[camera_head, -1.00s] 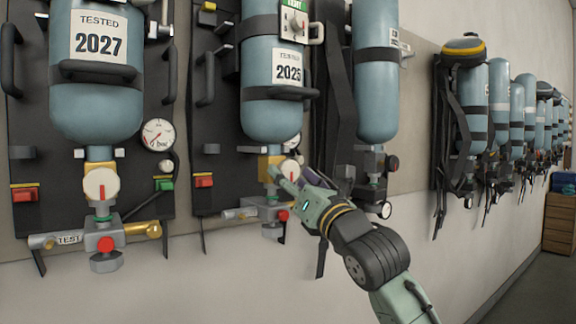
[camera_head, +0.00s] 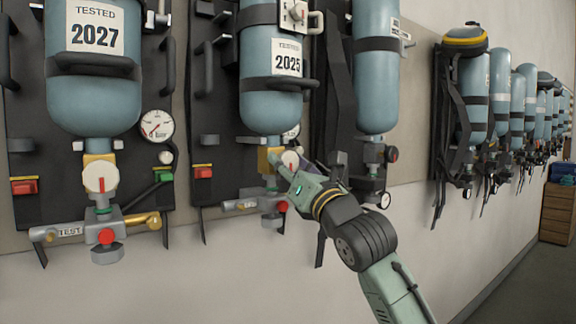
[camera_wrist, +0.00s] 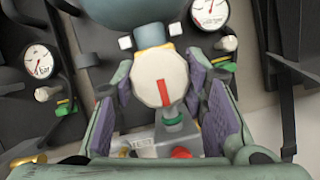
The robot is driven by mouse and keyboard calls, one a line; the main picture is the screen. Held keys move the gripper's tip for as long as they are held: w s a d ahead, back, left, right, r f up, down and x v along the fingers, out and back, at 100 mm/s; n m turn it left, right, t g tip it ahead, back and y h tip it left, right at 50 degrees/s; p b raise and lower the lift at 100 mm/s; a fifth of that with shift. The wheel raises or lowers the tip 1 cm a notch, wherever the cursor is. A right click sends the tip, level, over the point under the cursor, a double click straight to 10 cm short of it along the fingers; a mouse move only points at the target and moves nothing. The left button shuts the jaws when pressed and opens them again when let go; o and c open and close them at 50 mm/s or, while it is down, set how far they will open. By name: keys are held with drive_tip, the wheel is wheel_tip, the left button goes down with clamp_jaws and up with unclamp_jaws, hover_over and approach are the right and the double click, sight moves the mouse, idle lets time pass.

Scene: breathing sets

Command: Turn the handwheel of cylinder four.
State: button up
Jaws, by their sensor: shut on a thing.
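The handwheel (camera_wrist: 158,72) is a white faceted knob with a red mark in the wrist view. The mark stands nearly upright, on its lower half. My gripper (camera_wrist: 160,77) has its purple-padded fingers on both sides of the knob, shut on it. In the head view my gripper (camera_head: 286,166) is at the valve under the middle blue cylinder (camera_head: 268,107), labelled TESTED 2025, and hides most of its knob. No cylinder number is readable.
The left cylinder (camera_head: 92,108), labelled 2027, has its own white knob (camera_head: 100,177) and gauge (camera_head: 157,126). A third cylinder (camera_head: 376,85) hangs close on the right, with a black strap beside my arm. More sets line the wall beyond.

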drive_tip(key=c, duration=0.3)
drive_tip(key=shift+c, duration=0.2)
drive_tip(key=shift+m, duration=0.6)
